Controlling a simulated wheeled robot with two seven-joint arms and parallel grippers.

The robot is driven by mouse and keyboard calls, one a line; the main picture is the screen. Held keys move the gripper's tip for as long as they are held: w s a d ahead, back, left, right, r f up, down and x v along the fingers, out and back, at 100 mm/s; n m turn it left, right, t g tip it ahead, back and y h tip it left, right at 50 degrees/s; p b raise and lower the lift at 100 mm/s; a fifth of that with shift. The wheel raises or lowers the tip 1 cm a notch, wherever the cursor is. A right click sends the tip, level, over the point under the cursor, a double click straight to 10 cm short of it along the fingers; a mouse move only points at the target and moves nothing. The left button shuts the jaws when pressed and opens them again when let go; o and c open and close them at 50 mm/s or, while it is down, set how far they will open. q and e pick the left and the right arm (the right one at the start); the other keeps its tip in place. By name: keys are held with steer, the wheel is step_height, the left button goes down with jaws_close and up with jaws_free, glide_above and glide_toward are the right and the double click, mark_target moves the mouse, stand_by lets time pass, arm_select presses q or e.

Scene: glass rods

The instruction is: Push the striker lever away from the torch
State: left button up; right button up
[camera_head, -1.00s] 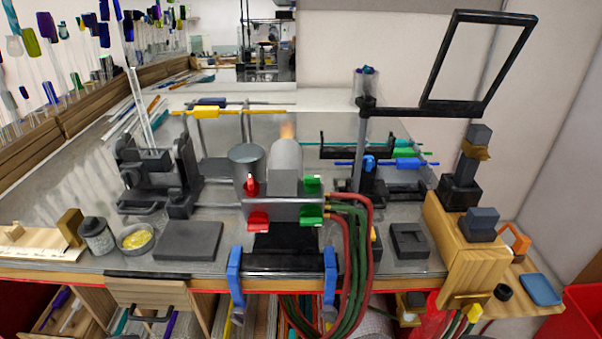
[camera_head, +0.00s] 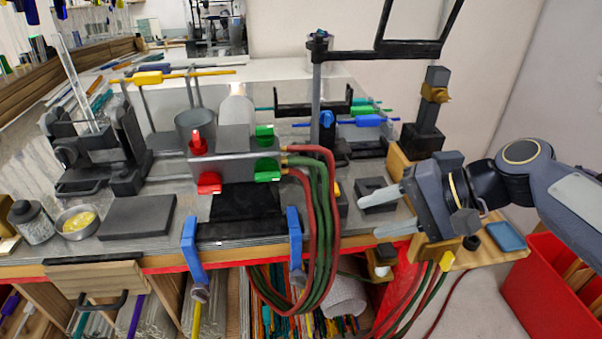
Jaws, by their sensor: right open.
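The torch (camera_head: 236,112) is a grey cylinder on a block with red and green knobs, bolted at the bench's front edge. A faint orange tint shows at its mouth. I cannot tell for sure which part is the striker lever. A dark post with a tan clamp (camera_head: 435,93) stands right of the torch, and a small dark slotted block (camera_head: 371,190) lies nearer on the bench. My right gripper (camera_head: 372,216) is open and empty. Its pale fingers point left, in front of the slotted block in the picture; contact cannot be told. My left gripper is out of view.
Red and green hoses (camera_head: 322,200) hang from the torch's right side. A tall stand (camera_head: 317,95) carries a dark frame. A flat grey slab (camera_head: 137,216) and a bowl of yellow bits (camera_head: 77,221) lie left. A wooden box is partly hidden behind my right gripper.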

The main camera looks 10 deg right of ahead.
steer(key=w+d+r+m+y+b, duration=0.1)
steer(key=w+m+y+b, duration=0.1)
steer(key=w, duration=0.4)
steer(key=w+r+m+y+b, duration=0.1)
steer(key=w+y+b, duration=0.15)
steer(key=w, duration=0.45)
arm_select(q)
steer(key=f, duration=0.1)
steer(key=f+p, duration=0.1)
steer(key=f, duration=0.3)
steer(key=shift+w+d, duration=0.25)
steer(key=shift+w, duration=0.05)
arm_select(e)
steer(key=r+x, duration=0.1)
steer(key=x, duration=1)
steer(key=shift+w+a, duration=0.2)
steer(key=shift+a, duration=0.3)
steer(key=shift+c, duration=0.4)
jaws_close()
